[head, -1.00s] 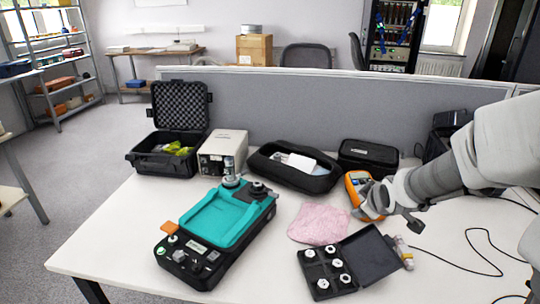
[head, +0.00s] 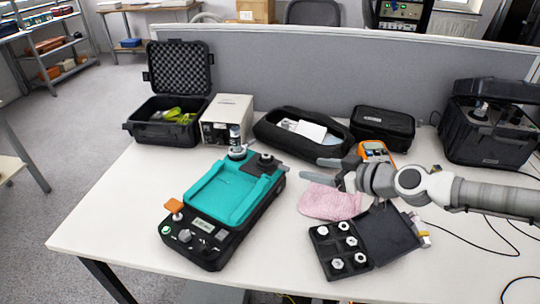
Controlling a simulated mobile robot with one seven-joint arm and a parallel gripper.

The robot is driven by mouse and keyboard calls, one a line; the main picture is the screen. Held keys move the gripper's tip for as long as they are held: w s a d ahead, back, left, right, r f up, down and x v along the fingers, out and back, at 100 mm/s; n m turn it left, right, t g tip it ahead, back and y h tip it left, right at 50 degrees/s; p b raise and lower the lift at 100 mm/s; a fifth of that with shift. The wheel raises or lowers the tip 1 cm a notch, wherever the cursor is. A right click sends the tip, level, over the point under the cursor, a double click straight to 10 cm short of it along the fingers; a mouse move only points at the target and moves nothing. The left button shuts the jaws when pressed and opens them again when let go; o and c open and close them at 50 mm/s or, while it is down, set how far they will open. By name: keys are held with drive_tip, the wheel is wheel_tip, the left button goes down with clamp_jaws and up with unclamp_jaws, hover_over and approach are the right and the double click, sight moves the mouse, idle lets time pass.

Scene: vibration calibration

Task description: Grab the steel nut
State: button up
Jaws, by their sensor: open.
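Several steel nuts sit in the open black case (head: 390,238) at the front right of the table. One steel nut (head: 338,263) is in its front left part, another nut (head: 360,257) is beside it, and others, such as this nut (head: 344,226), are farther back. My gripper (head: 322,170) is open and empty, fingers pointing left. In the picture it lies above the pink cloth (head: 330,203), behind the nuts. My wrist and forearm cover part of the table behind the case.
A teal-topped calibration device (head: 232,195) stands left of the case. Behind are a grey box (head: 227,108), a black soft pouch (head: 275,145), a black case (head: 384,125) and an orange meter (head: 372,148). Cables lie on the right. The table's front left (head: 130,225) is clear.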

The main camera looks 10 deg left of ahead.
drive_tip(key=b, duration=0.3)
approach(267, 156)
drive_tip(key=w+a+f, duration=0.1)
drive_tip(key=a+f, duration=0.1)
drive_tip(key=shift+w+r+b+x, duration=0.15)
drive_tip(key=shift+b+x, duration=0.1)
drive_tip(key=shift+x, duration=0.7)
drive_tip(key=shift+r+b+x, duration=0.15)
drive_tip(key=shift+b+x, duration=0.05)
drive_tip(key=shift+x, duration=0.8)
drive_tip(key=shift+w+r+b+x, duration=0.15)
drive_tip(key=shift+b+x, duration=0.1)
drive_tip(key=shift+x, duration=0.7)
clamp_jaws()
